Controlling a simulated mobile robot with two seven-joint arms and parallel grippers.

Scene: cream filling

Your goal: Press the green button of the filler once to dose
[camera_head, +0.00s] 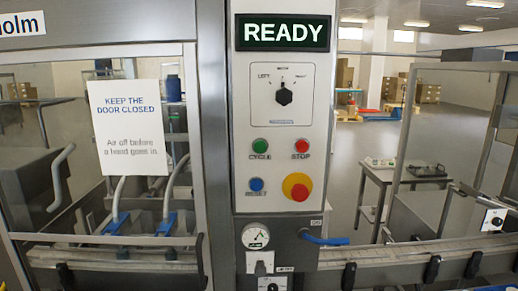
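The filler's control panel (240,180) stands upright in the middle of the head view. The green button (260,146), labelled CYCLE, is at the left of its upper button row and nothing covers it. The red STOP button (301,146) is to its right. Below are the blue RESET button (256,184) and a red emergency stop on a yellow ring (297,187). The display (283,33) above reads READY in white letters. A black selector knob (284,94) sits between the display and the buttons and points up. Neither of my grippers is in view.
A framed clear door (105,52) with a white warning sign (127,128) is left of the panel. A pressure gauge (255,237) and a blue-handled valve (325,239) are below. A metal rail (390,250) crosses the front. The space before the buttons looks clear.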

